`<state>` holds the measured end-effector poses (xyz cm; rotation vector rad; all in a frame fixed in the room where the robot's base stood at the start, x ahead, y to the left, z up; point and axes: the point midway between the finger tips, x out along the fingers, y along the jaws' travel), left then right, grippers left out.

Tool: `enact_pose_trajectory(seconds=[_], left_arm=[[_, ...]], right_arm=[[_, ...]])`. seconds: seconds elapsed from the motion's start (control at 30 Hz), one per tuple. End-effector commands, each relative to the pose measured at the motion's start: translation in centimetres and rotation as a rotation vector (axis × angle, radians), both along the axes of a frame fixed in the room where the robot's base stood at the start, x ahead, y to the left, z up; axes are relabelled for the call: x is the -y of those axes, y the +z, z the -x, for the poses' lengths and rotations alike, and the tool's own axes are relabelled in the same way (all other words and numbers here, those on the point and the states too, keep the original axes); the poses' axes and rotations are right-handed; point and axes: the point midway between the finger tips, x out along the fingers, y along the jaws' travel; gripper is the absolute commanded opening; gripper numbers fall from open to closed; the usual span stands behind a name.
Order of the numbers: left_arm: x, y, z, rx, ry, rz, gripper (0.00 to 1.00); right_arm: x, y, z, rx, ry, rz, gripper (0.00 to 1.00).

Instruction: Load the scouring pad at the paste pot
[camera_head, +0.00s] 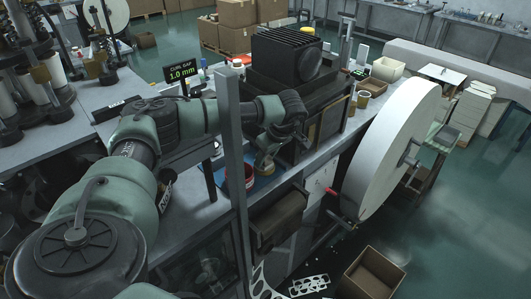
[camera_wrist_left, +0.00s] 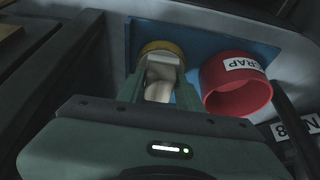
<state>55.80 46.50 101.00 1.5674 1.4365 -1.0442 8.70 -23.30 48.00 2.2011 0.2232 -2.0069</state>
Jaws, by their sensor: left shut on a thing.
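My left gripper (camera_head: 266,158) reaches in from the left over the bench in the head view. It points down beside the dark machine. In the left wrist view its fingers (camera_wrist_left: 160,82) are shut on a pale piece (camera_wrist_left: 162,60), which looks like the scouring pad, though the fingers partly cover it. A round yellow-brown rim (camera_wrist_left: 158,46), likely the paste pot, shows just beyond the fingertips. I cannot tell whether the pad touches the paste. The pot stands on a blue mat (camera_wrist_left: 205,60). My right gripper is not in view.
A red scrap cup (camera_wrist_left: 238,84) stands on the mat close right of the fingers. A dark finned machine (camera_head: 290,65) rises behind the gripper. A large pale wheel (camera_head: 392,145) is to the right. A grey post (camera_head: 237,160) crosses in front of my arm.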

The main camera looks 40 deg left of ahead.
Motion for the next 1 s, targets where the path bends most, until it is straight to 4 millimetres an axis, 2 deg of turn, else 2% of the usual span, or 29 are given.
enact_pose_trajectory(seconds=[0.47,1.0], left_arm=[[0.1,0.0,0.1,-0.004,-0.001,0.002,0.03],[0.0,4.3,0.0,-0.001,0.000,0.001,0.03]], right_arm=[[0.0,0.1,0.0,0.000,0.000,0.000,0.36],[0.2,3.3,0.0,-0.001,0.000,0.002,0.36]])
